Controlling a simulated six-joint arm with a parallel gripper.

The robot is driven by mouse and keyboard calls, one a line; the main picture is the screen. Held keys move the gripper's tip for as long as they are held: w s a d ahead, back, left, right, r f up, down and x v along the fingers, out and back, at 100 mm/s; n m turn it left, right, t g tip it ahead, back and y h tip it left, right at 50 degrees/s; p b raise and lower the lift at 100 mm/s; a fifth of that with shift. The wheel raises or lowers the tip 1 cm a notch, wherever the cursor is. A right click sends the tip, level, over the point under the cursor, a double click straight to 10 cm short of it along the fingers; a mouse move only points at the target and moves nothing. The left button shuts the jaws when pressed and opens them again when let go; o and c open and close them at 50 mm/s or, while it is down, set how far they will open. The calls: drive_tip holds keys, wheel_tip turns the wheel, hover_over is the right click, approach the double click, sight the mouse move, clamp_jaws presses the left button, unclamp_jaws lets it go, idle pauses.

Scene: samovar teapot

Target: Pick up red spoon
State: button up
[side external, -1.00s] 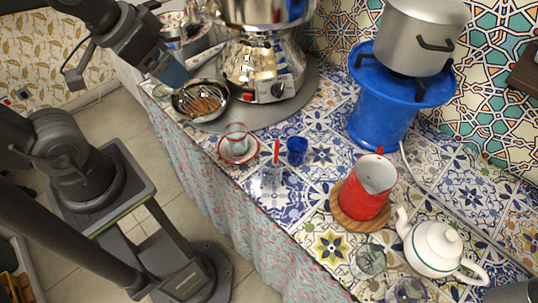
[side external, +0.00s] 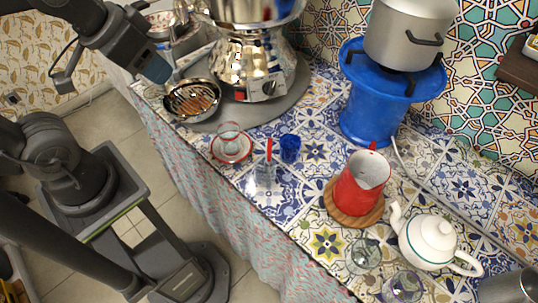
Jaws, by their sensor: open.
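A thin upright red piece, which looks like the red spoon's handle (side external: 269,150), stands at a clear glass (side external: 265,175) on the tiled counter. The glass hides the lower part of the spoon, so I cannot make out its bowl. A small dark blue cup (side external: 290,148) is just right of it. My gripper (side external: 153,69) is at the upper left, well away from the spoon, near the pan and the samovar. It is open and nothing shows in it. Its fingertips are hard to make out.
A glass on a red-rimmed saucer (side external: 232,148) is left of the spoon. A red jug (side external: 358,186), white teapot (side external: 428,242) and clear glasses (side external: 364,256) stand to the right. The samovar (side external: 248,65) and pan (side external: 193,99) are behind. Bare tiles lie in front.

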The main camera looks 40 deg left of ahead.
drive_tip(key=n+g, duration=0.6)
drive_tip(key=n, duration=1.2)
hover_over(270, 150)
drive_tip(key=a, duration=0.1)
wheel_tip(270, 150, down, 13)
wheel_tip(270, 150, down, 8)
drive_tip(key=shift+w+d+f, duration=0.1)
drive_tip(key=shift+w+f, duration=0.1)
drive_tip(key=shift+f, duration=1.2)
drive_tip(key=shift+w+f, duration=0.15)
drive_tip(key=shift+f, duration=1.2)
clamp_jaws()
